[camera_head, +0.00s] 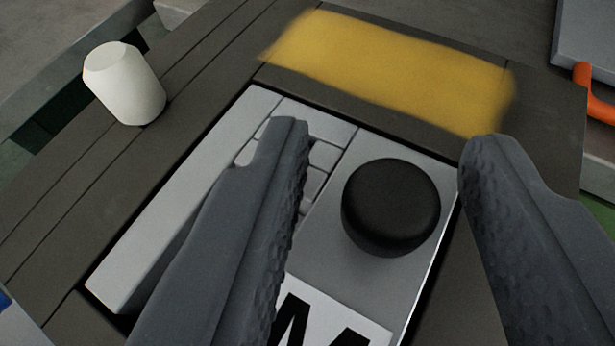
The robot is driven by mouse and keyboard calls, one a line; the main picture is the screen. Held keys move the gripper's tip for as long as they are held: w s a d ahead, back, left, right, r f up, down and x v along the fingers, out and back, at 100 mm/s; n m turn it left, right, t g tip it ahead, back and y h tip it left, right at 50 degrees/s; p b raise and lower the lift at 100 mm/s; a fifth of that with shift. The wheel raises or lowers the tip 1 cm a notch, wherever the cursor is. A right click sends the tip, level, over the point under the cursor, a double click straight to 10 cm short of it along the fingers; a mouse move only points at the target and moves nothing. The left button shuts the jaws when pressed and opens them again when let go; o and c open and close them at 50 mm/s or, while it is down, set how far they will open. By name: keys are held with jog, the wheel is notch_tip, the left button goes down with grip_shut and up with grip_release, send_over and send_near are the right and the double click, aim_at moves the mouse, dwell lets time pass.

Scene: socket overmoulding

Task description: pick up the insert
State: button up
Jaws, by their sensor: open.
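No part is plainly marked as the insert. A small off-white, roughly cylindrical piece (125,84) with a faceted top stands at the upper left, outside my fingers. A black round knob-like piece (391,207) sits on a light grey panel (335,232), between my two fingers in the picture. My gripper (385,138) is open, with a dark grey ribbed finger on each side of the black piece. I see a gap on both sides of it and no contact. The left finger hides part of the panel.
A yellow painted patch (390,65) lies on the dark surface beyond the panel. A white label (335,322) with a black letter is at the bottom. A grey box (588,42) with an orange curved piece (591,92) is at the upper right.

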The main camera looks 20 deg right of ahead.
jog(key=shift+w+d+f, duration=0.1)
jog(key=shift+w, duration=0.05)
grip_shut()
